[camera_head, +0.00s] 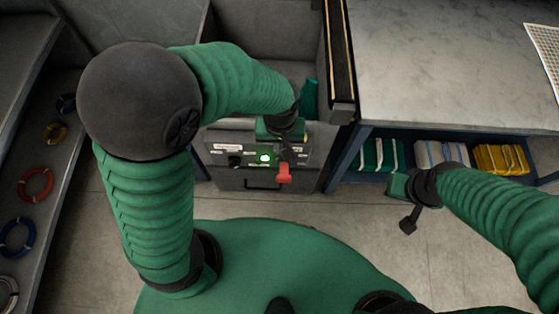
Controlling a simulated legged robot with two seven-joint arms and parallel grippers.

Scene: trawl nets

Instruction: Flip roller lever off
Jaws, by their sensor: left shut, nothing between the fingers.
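The grey control panel (222,151) is on the front of the machine at the centre. A red lever (284,175) hangs down at its right side, and a green light (264,158) is lit to its left. My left gripper (286,150) is shut and empty, in front of the panel just above the red lever. From this view I cannot tell whether it touches the lever. My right gripper (408,222) is out over the floor on the right, away from the panel; I cannot see clearly whether its fingers are apart.
A workbench (440,70) stands at the right. Its lower shelf holds green (378,155), white (438,153) and yellow (500,158) folded bundles. A rack with several coloured rings (35,184) stands at the left. The floor (340,220) in front of the panel is clear.

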